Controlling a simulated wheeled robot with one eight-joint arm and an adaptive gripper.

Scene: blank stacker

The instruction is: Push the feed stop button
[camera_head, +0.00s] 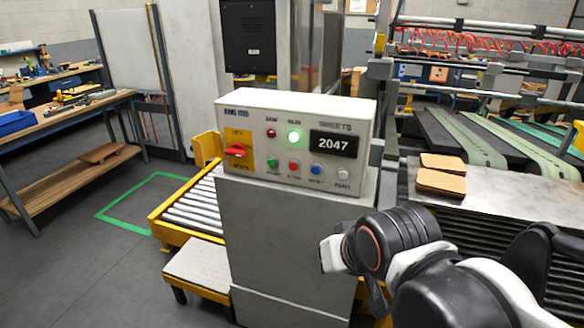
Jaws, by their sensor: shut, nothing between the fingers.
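The control box (297,142) is a pale panel on a grey pedestal. Its lower row has a green button (272,162), a red button (293,166), a blue button (316,170) and a white button (343,173). The small labels are too blurred to read surely; the red one looks like the stop button. My arm reaches in from the lower right, its wrist in front of and below the box's right side. My gripper (376,298) shows only as a dark part below the wrist, shut and empty, apart from the buttons. Its fingertips are mostly hidden.
A roller conveyor (195,210) stands left, cardboard blanks (441,183) right. The space before the buttons is clear.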

